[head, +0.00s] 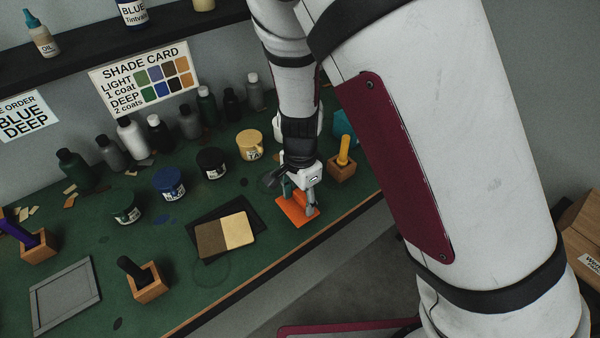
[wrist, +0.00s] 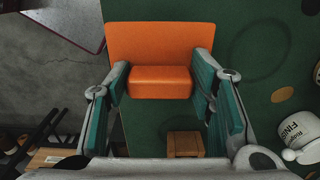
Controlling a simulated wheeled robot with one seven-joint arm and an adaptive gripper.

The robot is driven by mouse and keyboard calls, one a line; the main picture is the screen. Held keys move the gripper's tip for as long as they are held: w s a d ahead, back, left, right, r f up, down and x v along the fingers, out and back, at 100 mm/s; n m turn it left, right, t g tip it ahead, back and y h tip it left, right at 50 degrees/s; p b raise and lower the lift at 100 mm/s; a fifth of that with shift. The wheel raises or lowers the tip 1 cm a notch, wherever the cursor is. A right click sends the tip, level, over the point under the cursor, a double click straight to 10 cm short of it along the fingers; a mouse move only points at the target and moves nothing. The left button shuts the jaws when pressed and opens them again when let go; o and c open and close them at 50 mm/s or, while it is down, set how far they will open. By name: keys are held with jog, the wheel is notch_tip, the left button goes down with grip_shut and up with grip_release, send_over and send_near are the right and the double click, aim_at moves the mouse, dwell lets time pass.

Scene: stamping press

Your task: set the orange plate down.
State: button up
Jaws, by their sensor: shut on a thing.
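The orange plate (head: 297,209) is at the right part of the green bench, under my gripper, close to the bench's front edge. In the wrist view the orange plate (wrist: 160,38) shows a flat face and a raised block that sits between my fingers. My gripper (head: 306,196) is shut on that block, with a teal pad on each side; it also shows in the wrist view (wrist: 160,85). I cannot tell whether the plate touches the bench top. Part of the plate is hidden by my gripper in the head view.
A brown-and-cream board (head: 226,235) on a dark sheet lies left of the plate. A wooden block with a yellow handle (head: 342,166) stands to the right. Jars, such as the yellow one (head: 250,145), and bottles stand behind. The bench's front edge (head: 270,270) is close.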

jog(key=w, duration=0.6)
jog(key=shift+w+a+f, duration=0.1)
jog(key=shift+a+f, duration=0.1)
jog(key=shift+f, duration=0.1)
jog(key=shift+w+f, duration=0.2)
jog(key=shift+f, duration=0.7)
jog(key=shift+w+f, duration=0.15)
jog(key=shift+f, duration=0.75)
jog(key=shift+f, duration=0.15)
jog(key=o, duration=1.1)
jog(key=shift+o, duration=0.2)
notch_tip(320, 180, up, 12)
jog(key=shift+r, duration=0.25)
